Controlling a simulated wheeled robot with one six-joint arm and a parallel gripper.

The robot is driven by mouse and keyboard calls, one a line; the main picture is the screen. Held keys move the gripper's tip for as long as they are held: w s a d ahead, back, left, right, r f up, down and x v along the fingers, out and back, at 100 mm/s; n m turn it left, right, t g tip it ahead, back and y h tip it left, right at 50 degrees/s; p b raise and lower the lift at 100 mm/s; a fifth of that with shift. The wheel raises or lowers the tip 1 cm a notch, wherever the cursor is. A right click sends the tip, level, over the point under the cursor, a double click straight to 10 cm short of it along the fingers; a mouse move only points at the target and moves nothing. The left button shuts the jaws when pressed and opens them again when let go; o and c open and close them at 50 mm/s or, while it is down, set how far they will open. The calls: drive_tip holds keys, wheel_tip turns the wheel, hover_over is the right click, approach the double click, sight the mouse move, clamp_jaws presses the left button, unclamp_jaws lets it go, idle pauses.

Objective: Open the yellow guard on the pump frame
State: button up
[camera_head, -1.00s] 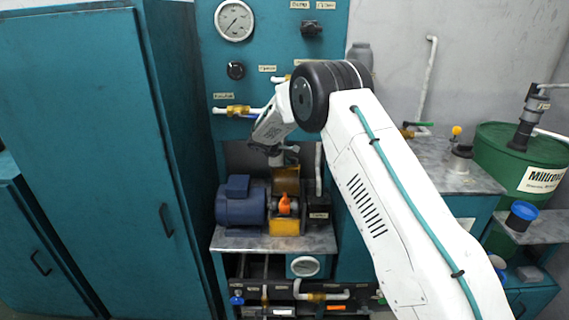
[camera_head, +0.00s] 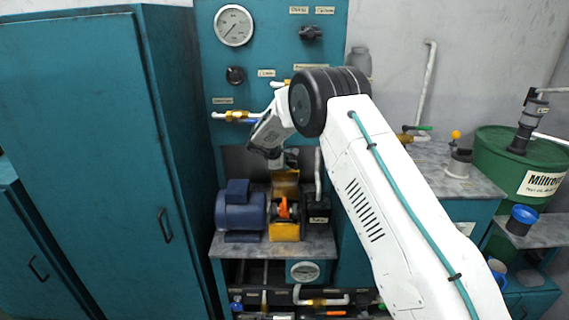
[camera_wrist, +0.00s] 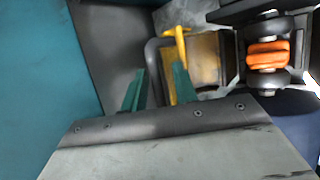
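The yellow guard (camera_head: 285,184) stands raised behind the orange coupling (camera_head: 284,209) on the pump frame, and the coupling is exposed. In the wrist view the guard's yellow panel (camera_wrist: 205,58) shows beside the coupling (camera_wrist: 267,55), with a yellow handle (camera_wrist: 176,36) on its edge. My gripper (camera_head: 275,160) is just above and behind the raised guard in the head view. In the wrist view its two green fingers (camera_wrist: 160,78) are apart. The handle's bar runs close beside the right finger; I cannot tell whether they touch.
A blue motor (camera_head: 240,208) sits left of the coupling and a dark pump block (camera_head: 318,210) right of it. Behind is a teal panel with a gauge (camera_head: 233,25) and a brass valve (camera_head: 237,116). A tall teal cabinet (camera_head: 90,150) stands close on the left.

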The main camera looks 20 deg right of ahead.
drive_tip(key=shift+f, duration=0.15)
drive_tip(key=v, duration=0.8)
drive_tip(key=s+f+m+g, duration=0.2)
drive_tip(key=s+f, duration=0.1)
drive_tip(key=s, duration=0.3)
drive_tip(key=s+r+m+y, duration=0.2)
drive_tip(key=s+r, duration=0.4)
drive_tip(key=s, duration=1.2)
drive_tip(key=s+d+r+m+g+y, duration=0.1)
drive_tip(key=s+r+m, duration=0.4)
drive_tip(key=s, duration=1.2)
drive_tip(key=s+r+m+g+y, duration=0.1)
drive_tip(key=s+r+m+y, duration=0.2)
drive_tip(key=s+r, duration=0.5)
drive_tip(key=s, duration=1)
drive_tip(key=shift+s+r+m+y, duration=0.4)
